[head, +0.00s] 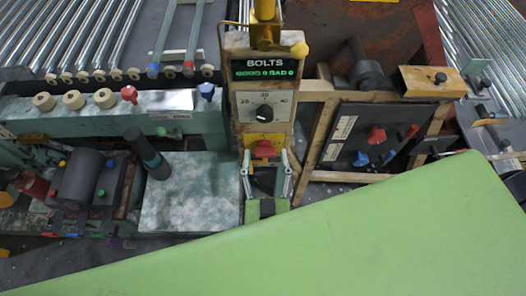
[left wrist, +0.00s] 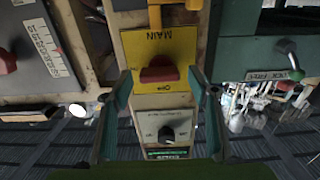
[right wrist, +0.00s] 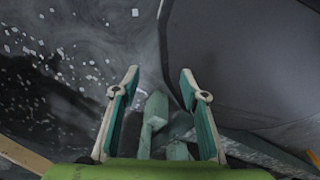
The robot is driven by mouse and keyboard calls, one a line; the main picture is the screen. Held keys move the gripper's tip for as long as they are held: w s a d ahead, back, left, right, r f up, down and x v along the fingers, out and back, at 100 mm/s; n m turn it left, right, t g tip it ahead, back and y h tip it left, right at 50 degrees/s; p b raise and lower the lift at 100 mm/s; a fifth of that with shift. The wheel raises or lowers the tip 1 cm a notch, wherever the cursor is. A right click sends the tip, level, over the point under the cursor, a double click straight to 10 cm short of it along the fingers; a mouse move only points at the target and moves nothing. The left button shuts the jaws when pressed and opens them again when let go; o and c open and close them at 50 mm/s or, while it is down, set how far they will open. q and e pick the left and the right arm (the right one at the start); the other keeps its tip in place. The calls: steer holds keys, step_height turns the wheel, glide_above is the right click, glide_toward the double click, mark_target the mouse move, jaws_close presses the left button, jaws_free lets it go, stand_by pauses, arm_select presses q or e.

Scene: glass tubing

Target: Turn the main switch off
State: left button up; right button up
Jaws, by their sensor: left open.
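The main switch is a red knob (left wrist: 158,73) on a yellow plate (left wrist: 160,45) marked MAIN in the left wrist view. In the head view its red knob (head: 264,148) sits low on the panel, below the dial. My left gripper (head: 265,158) is open. Its fingers stand on either side of the knob, and the left wrist view shows the knob between the fingertips (left wrist: 160,78). I cannot tell whether they touch it. My right gripper (right wrist: 158,80) is open, with nothing held between its fingers. It is not seen in the head view.
The panel has a dial (head: 264,114) and a BOLTS display (head: 264,70). A dark board (head: 345,145) with red and blue knobs stands to its right. A green bench (head: 190,195) with a dark cylinder (head: 148,153) lies left. A dark surface (right wrist: 250,60) is ahead of my right gripper.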

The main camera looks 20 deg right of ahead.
arm_select(q)
steer(key=shift+s+r, duration=0.1)
steer(key=shift+s, duration=0.05)
steer(key=c, duration=1.1)
arm_select(e)
steer(key=shift+s+a, duration=0.15)
steer(key=shift+s, duration=0.3)
steer(key=shift+w+a, duration=0.1)
